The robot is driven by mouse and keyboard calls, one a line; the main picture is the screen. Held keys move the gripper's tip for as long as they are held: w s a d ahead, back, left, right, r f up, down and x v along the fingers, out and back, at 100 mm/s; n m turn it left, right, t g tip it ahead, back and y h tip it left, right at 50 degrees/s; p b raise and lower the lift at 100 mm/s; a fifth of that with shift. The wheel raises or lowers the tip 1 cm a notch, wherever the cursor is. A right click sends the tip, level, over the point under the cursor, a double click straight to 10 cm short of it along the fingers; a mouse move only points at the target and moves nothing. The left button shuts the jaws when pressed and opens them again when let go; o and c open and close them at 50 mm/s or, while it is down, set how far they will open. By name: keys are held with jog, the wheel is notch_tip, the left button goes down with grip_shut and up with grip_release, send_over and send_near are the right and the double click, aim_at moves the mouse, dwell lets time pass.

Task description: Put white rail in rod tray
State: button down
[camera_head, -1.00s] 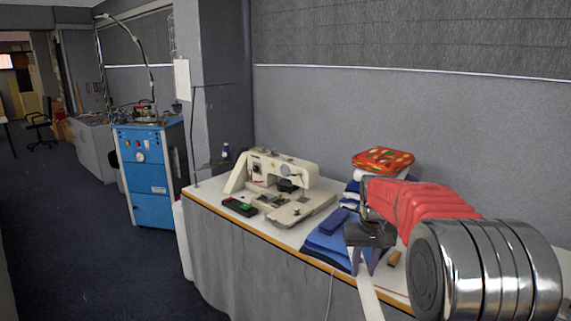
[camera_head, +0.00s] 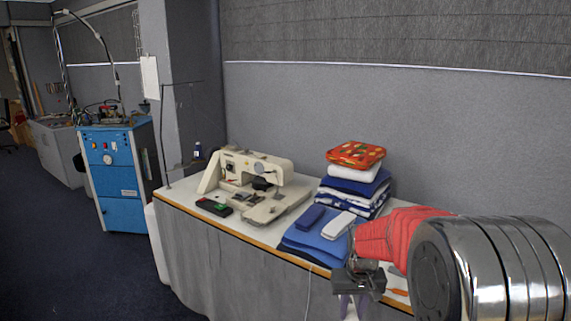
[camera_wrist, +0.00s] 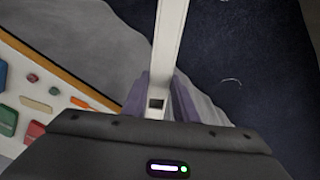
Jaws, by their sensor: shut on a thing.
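My gripper (camera_head: 354,306) is shut on the white rail, its purple fingers on either side of the rail's near end in the wrist view (camera_wrist: 160,98). The white rail (camera_wrist: 172,35) is a long, straight bar with a square opening in its near end. It runs away from the fingers to the top edge of the wrist view, over the dark floor and beside the table's cloth front. In the head view, the gripper is at the table's front edge, and most of the rail is out of frame or hidden. I cannot make out a rod tray.
The table (camera_head: 185,187) holds a sewing machine (camera_head: 250,180), blue cloths (camera_head: 312,242) with a dark blue box and a white box, and a folded stack (camera_head: 356,180). Several small coloured blocks lie near its edge in the wrist view (camera_wrist: 35,104). Dark floor (camera_wrist: 240,50) is clear beside it.

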jog(key=shift+a, duration=1.05)
jog(key=s+d+r+n, duration=0.2)
jog(key=s+d+r, duration=0.2)
jog(key=d, duration=0.5)
jog(key=s+d+r+n, duration=0.3)
jog(key=s+d+r, duration=0.2)
jog(key=s+d, duration=0.2)
jog(key=s+d+r+n, duration=0.2)
jog(key=s+d+r, duration=0.2)
jog(key=d, duration=0.7)
jog(key=shift+s+d+r+n+y, duration=0.3)
jog(key=shift+s+r+y, duration=0.1)
jog(key=shift+s, duration=0.55)
jog(key=shift+a, duration=0.1)
